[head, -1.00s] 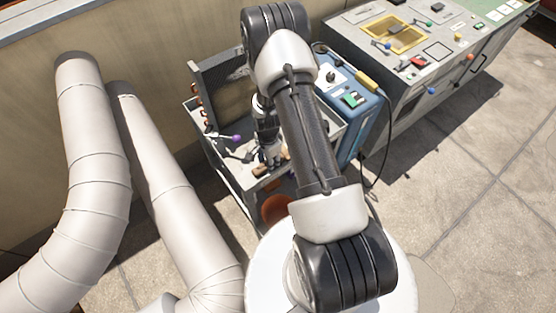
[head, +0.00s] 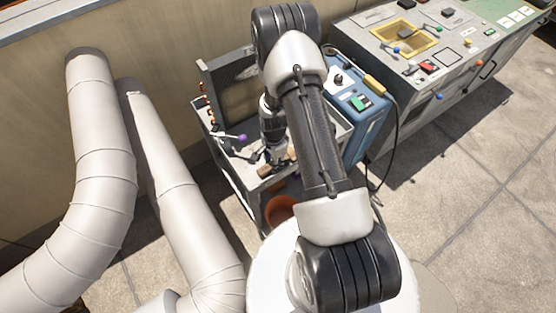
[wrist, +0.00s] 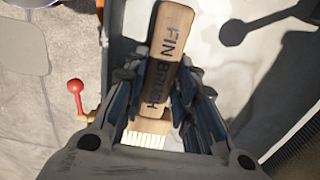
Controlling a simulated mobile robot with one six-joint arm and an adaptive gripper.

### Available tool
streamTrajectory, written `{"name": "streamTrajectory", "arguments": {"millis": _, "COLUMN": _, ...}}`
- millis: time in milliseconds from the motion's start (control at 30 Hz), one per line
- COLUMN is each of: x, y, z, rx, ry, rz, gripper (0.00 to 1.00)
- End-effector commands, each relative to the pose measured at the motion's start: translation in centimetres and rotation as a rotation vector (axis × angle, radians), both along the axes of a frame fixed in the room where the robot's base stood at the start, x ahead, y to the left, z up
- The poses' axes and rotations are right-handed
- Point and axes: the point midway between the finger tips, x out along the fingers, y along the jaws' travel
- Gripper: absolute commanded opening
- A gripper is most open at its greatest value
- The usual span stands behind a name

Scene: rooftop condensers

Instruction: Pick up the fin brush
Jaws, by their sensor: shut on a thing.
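The fin brush (wrist: 168,45) has a pale wooden body with "FIN BRUSH" in dark letters, and light bristles show at its lower end in the wrist view. My gripper (wrist: 158,88) is shut on it, with a finger on each side of the wood. In the head view, my gripper (head: 274,152) points down over the grey cart top, and a small brown part of the brush (head: 264,171) shows beside the fingers. My arm hides part of the cart. I cannot tell whether the brush touches the surface below.
A finned panel (head: 236,88) stands at the cart's back. A purple-knobbed lever (head: 242,138) is left of my gripper. A blue box (head: 362,108) stands to the right, before a grey console (head: 440,70). A red-knobbed lever (wrist: 75,87) shows in the wrist view. Large white ducts (head: 105,165) are at left.

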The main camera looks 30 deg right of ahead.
Motion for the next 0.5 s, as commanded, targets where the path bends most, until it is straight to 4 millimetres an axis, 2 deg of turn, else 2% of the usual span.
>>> {"name": "streamTrajectory", "arguments": {"millis": 167, "x": 0.1, "y": 0.0, "z": 1.6, "rx": -0.001, "ry": -0.002, "rz": 0.0, "gripper": 0.02}}
{"name": "streamTrajectory", "arguments": {"millis": 267, "x": 0.1, "y": 0.0, "z": 3.3, "rx": -0.001, "ry": -0.002, "rz": 0.0, "gripper": 0.02}}
{"name": "streamTrajectory", "arguments": {"millis": 500, "x": 0.1, "y": 0.0, "z": 9.7, "rx": -0.001, "ry": -0.004, "rz": 0.0, "gripper": 0.02}}
